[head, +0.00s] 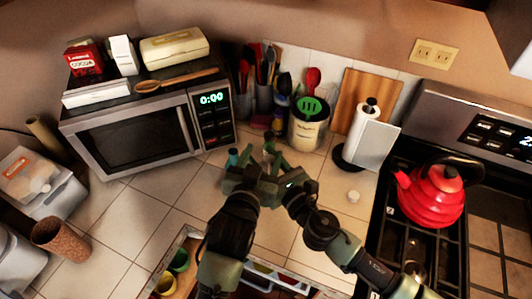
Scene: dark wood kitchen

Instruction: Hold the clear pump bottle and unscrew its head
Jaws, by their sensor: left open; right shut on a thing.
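My two grippers are close together over the counter in front of the microwave. My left gripper (247,166) is open, with its fingers pointing away from me. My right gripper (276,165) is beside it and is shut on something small. What it holds appears to be the clear pump bottle (268,147), of which only a small pale greenish part shows between the fingers. The rest of the bottle is hidden by the grippers, and I cannot tell whether its head is still on.
A microwave (140,128) stands at the back left. A utensil crock (307,128) and a paper towel roll (366,125) stand behind. A red kettle (434,197) sits on the stove. An open drawer (158,268) is below.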

